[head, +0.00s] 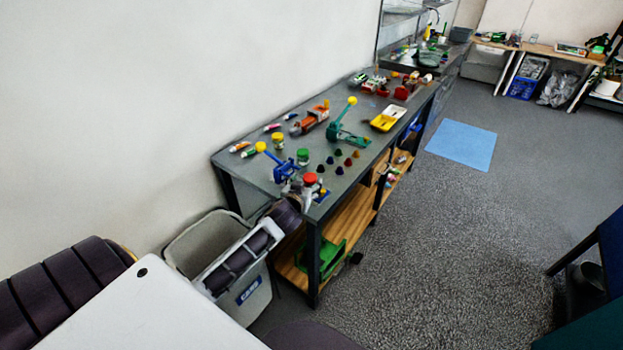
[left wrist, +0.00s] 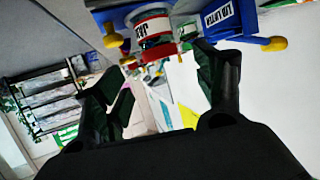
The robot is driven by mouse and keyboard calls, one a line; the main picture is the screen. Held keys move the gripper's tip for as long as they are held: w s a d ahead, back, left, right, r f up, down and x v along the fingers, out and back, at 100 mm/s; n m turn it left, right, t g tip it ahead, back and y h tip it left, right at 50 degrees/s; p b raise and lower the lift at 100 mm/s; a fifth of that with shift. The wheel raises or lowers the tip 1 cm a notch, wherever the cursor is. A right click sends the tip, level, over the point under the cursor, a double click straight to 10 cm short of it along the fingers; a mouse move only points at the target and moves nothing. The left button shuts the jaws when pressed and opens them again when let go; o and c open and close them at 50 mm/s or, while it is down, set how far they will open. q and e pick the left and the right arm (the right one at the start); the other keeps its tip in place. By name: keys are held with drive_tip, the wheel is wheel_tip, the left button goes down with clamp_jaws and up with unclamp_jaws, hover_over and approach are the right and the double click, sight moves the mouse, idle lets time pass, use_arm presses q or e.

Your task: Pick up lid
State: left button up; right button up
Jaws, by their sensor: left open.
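A clear jar with a red lid (head: 310,178) stands at the near end of the grey bench. In the left wrist view the jar's red part (left wrist: 152,26) shows at the top middle, beyond my fingers. My left gripper (head: 309,193) is at this near end, close to the jar. In the left wrist view my left gripper (left wrist: 163,78) has its two dark fingers spread, with nothing held between them. I cannot tell whether they touch the jar. Jars with a yellow lid (head: 277,138) and a green lid (head: 303,153) stand farther back. My right gripper is not in view.
A blue latch device (head: 283,171) with yellow knobs is close beside the red-lidded jar; it also shows in the left wrist view (left wrist: 228,18). A green lever device (head: 345,132), small cones and a yellow tray (head: 388,118) lie farther along. A grey bin (head: 205,240) stands below the bench end.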

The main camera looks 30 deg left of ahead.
sight(310, 179)
use_arm(q)
drive_tip(key=shift+p+x, duration=0.3)
drive_tip(key=shift+x, duration=2.05)
drive_tip(key=shift+f, duration=0.15)
drive_tip(key=c, duration=0.8)
